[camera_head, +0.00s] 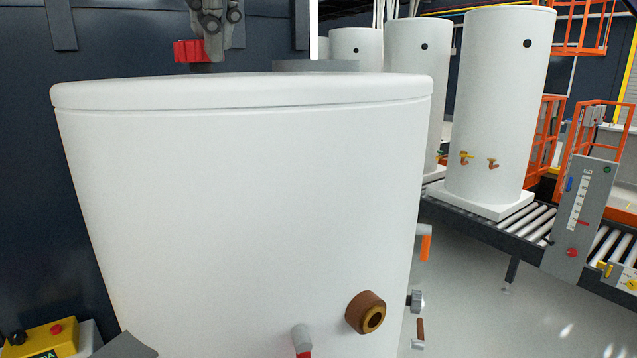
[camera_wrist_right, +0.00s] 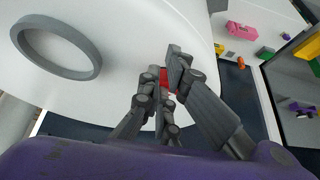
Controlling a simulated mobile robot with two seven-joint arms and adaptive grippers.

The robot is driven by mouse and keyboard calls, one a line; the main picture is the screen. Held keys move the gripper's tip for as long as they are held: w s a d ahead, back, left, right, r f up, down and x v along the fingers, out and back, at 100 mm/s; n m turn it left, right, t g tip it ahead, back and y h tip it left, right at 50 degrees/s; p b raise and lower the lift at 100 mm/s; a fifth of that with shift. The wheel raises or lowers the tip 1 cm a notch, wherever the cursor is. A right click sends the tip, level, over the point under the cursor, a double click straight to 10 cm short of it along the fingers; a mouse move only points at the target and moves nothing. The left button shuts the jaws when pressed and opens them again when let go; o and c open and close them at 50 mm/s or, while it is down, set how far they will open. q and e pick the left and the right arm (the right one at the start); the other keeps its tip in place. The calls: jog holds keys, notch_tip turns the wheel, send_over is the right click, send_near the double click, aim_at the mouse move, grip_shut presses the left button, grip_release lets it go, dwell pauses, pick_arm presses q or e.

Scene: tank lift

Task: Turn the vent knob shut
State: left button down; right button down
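The red vent knob (camera_head: 190,51) stands at the top rear of the large white tank (camera_head: 240,190), left of its middle. My right gripper (camera_head: 213,42) reaches down from above and covers the knob's right end in the head view. In the right wrist view the fingers (camera_wrist_right: 168,75) are close together, with a bit of the red knob (camera_wrist_right: 164,76) between them. They appear shut on it, though the contact is largely hidden. My left gripper is in neither view.
A grey ring (camera_wrist_right: 57,46) lies on the tank top, apart from the fingers. Brown and grey fittings (camera_head: 367,312) stick out of the tank's front. Other white tanks (camera_head: 500,105) stand on a roller conveyor (camera_head: 540,222) at right. A yellow control box (camera_head: 52,338) is at lower left.

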jog(key=shift+s+a, duration=0.5)
jog(key=shift+a, duration=0.55)
jog(key=shift+s+d, duration=0.2)
notch_tip(320, 180, up, 6)
jog(key=shift+s, duration=0.1)
dwell(0.4)
